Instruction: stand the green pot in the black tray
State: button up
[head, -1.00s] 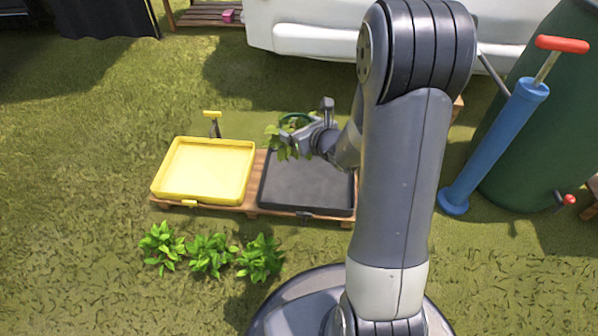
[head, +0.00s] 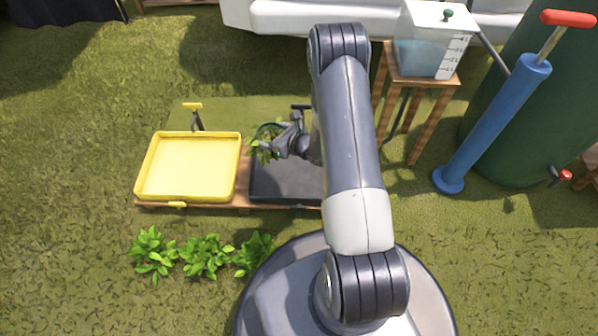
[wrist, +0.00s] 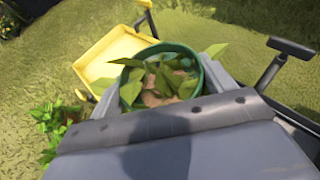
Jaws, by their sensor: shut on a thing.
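The green pot (wrist: 193,60) holds a leafy plant and soil, and its rim shows between the fingers in the wrist view. My gripper (wrist: 172,72) is shut on it. In the head view the gripper (head: 272,143) and the pot (head: 268,129) are over the back left part of the black tray (head: 285,182). The pot's base is hidden, so I cannot tell whether it touches the tray. The tray's right side is hidden behind my arm. In the wrist view a dark edge of the tray (wrist: 296,117) shows at the right.
A yellow tray (head: 190,168) stands left of the black tray on a wooden pallet (head: 243,197). Several green plants (head: 204,255) grow in front. A wooden stand (head: 421,84) with a clear tank (head: 432,45), a blue pump (head: 495,120) and a green barrel (head: 535,120) are at the right.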

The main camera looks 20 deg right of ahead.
jog(key=shift+n+y, duration=0.3)
jog(key=shift+y, duration=0.1)
jog(key=f+b, duration=0.1)
jog(key=f, duration=0.5)
jog(key=s+f+b, duration=0.1)
jog(key=f+b, duration=0.1)
jog(key=f, duration=0.4)
jog(key=f+b, duration=0.1)
jog(key=f, duration=0.5)
jog(key=shift+s+a+f+b, duration=0.2)
jog(key=shift+s+a+b, duration=0.05)
jog(key=shift+s+b, duration=0.1)
jog(key=shift+f, duration=0.15)
jog(key=o, duration=1.2)
jog(key=shift+r, duration=0.2)
jog(key=p+v, duration=0.4)
jog(key=v, duration=0.8)
